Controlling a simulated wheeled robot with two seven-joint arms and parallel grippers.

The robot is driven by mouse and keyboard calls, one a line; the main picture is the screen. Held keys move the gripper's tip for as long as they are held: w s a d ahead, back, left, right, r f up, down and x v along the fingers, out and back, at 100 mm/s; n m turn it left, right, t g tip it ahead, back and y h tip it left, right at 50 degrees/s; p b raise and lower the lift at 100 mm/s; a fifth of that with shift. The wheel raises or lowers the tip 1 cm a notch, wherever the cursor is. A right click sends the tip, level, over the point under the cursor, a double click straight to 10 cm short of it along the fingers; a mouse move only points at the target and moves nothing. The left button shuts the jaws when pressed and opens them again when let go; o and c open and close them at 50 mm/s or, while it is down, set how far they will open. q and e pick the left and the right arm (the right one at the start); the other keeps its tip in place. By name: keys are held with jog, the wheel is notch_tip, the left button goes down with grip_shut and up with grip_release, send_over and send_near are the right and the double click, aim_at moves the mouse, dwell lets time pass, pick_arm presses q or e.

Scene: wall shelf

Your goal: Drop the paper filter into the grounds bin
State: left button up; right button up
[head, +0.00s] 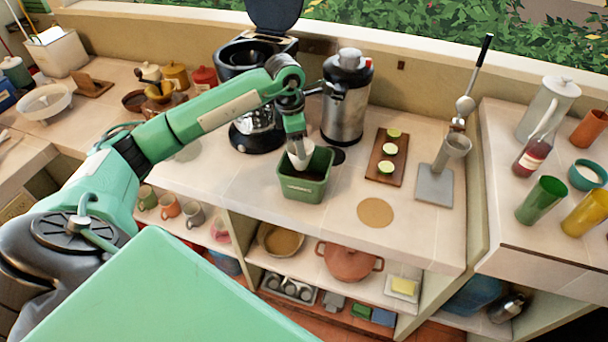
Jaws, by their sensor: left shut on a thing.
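The paper filter (299,158) is a small whitish cone held at the tip of my left gripper (298,143). The gripper points down and is shut on the filter. The grounds bin (303,190) is a green square tub with a dark inside, standing on the counter. The filter is over the left part of the bin's opening, near its rim; I cannot tell whether its tip is below the rim. The gripper hides part of the filter. My right gripper is not in view.
A black coffee maker (256,138) with an open lid and a steel urn (346,100) stand behind the bin. A board with lime halves (387,158), a round cork mat (375,212) and a lever press (436,183) are to the right. The counter's front edge is close to the bin.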

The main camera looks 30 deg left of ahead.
pick_arm(q)
jog(key=o, duration=1.1)
jog(key=shift+o, duration=0.9)
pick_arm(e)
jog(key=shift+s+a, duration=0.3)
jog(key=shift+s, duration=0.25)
pick_arm(q)
notch_tip(320, 180, up, 14)
jog(key=s+a+b, duration=0.1)
jog(key=b, duration=0.3)
jog(key=shift+s+a+f, duration=0.15)
jog(key=shift+s+a, duration=0.05)
jog(key=shift+a, duration=0.1)
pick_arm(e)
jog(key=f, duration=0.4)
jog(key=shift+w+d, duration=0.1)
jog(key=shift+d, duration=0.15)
